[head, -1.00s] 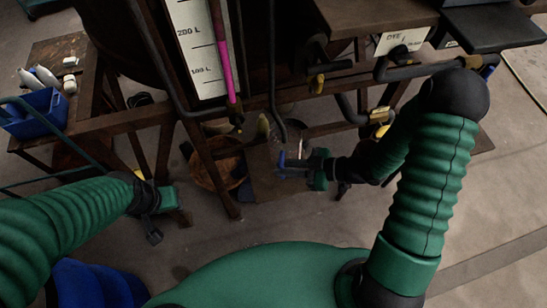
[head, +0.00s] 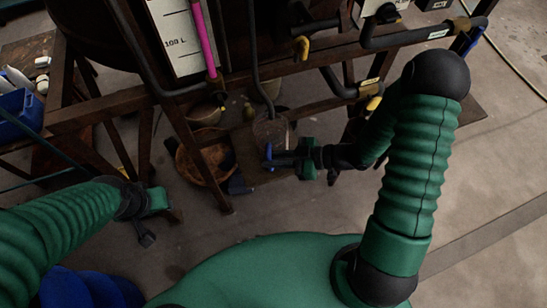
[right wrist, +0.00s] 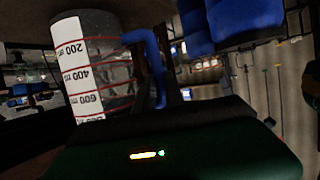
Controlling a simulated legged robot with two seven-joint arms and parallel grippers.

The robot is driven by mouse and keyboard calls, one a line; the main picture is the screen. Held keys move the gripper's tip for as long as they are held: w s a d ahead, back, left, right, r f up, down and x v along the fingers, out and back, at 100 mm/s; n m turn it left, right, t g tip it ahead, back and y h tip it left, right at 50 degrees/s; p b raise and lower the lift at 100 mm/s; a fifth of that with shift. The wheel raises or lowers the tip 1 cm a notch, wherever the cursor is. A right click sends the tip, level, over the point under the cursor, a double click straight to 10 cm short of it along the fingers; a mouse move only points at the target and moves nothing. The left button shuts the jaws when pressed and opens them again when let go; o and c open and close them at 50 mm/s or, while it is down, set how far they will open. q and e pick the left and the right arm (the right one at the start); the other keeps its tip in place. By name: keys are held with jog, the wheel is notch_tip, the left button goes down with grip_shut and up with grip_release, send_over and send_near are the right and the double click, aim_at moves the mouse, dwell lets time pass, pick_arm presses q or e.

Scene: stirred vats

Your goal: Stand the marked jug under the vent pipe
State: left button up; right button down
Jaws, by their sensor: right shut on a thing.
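The marked jug (head: 270,133) is a grey see-through cylinder with a blue handle. In the right wrist view the jug (right wrist: 92,62) fills the upper left, with a white strip of red lines and numbers that read upside down there. My right gripper (head: 283,158) is shut on the jug's handle. The vent pipe seems to be the thin dark pipe (head: 254,60) whose curved lower end hangs just above the jug in the head view. I cannot tell if the jug touches the brown board below. My left gripper (head: 147,236) hangs at the left, away from the jug; its jaws are unclear.
A large vat stands behind with a white litre scale (head: 180,42) and a pink level tube (head: 203,40). Brown frame bars and yellow-handled valves (head: 302,47) surround the jug. A round basket-like container (head: 200,160) stands left of it.

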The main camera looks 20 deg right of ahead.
jog(key=shift+w+d+f, duration=0.1)
jog(key=shift+f, duration=0.3)
jog(key=c, duration=1.3)
grip_release()
jog(key=shift+c, duration=0.2)
jog(key=v, duration=1.7)
jog(key=shift+b, duration=0.4)
